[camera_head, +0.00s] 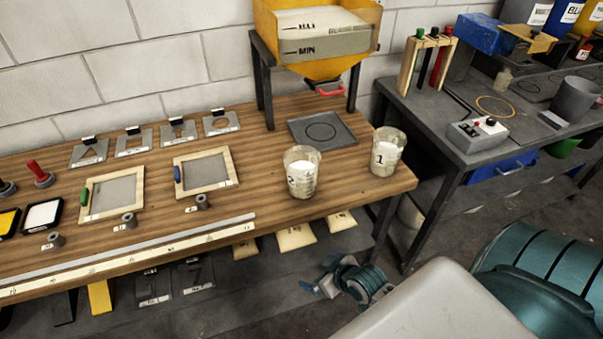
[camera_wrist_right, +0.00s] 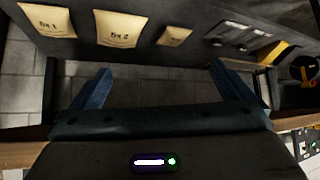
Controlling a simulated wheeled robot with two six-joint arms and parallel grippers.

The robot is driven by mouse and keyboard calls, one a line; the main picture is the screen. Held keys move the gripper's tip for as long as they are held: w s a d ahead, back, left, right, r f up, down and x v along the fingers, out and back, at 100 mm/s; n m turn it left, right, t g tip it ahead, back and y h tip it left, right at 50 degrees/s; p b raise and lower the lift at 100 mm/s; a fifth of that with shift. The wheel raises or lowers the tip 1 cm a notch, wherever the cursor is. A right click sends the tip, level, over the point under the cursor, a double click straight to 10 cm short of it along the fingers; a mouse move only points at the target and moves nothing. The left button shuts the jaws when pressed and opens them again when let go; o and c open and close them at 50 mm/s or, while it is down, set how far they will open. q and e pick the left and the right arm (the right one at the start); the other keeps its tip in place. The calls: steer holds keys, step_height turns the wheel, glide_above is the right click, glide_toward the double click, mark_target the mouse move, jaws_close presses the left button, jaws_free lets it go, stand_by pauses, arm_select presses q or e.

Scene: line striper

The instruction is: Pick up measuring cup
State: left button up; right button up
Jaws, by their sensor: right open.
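Two clear cups with white contents stand upright on the wooden table's right part. One, marked 2 (camera_head: 301,180), is nearer the front edge. The other, marked 1 (camera_head: 384,160), is near the right edge. Which one is the measuring cup I cannot tell. My right gripper (camera_head: 318,278) is low in front of the table, apart from both cups. In the right wrist view its blue fingers (camera_wrist_right: 160,75) are spread with nothing between them. No cup shows in that view. My left gripper is not in view.
A yellow hopper (camera_head: 325,68) on a dark stand is behind the cups, with a grey plate (camera_head: 322,130) below its front. Framed screens (camera_head: 206,170) are to the left. A lower shelf holds labelled bags (camera_head: 295,237). A second dark table (camera_head: 450,140) is at right.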

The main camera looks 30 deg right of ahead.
mark_target(312, 185)
steer(key=w+a+r+n+t+y, duration=0.1)
steer(key=w+r+t+y, duration=0.2)
steer(key=r, duration=0.8)
steer(key=w+d+r+t+h, duration=0.1)
steer(key=w+d+t, duration=0.1)
steer(key=d, duration=0.1)
steer(key=w+d+r+m+t, duration=0.1)
steer(key=w+d+r+t, duration=0.1)
steer(key=d, duration=0.1)
steer(key=w+d+r+m+t+h, duration=0.1)
steer(key=w+d+r+t, duration=0.1)
steer(key=w, duration=0.1)
steer(key=shift+d+r+h, duration=0.1)
steer(key=shift+d+h, duration=0.2)
steer(key=shift+d, duration=0.1)
steer(key=w, duration=0.4)
steer(key=shift+w+a+b, duration=0.2)
steer(key=shift+w+b, duration=0.05)
steer(key=shift+b, duration=0.15)
steer(key=shift+w+a+b, duration=0.15)
steer(key=shift+w+b, duration=0.75)
steer(key=shift+w, duration=2.1)
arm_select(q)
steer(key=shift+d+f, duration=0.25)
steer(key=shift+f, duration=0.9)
arm_select(e)
steer(key=shift+s, duration=0.1)
steer(key=shift+c, duration=0.2)
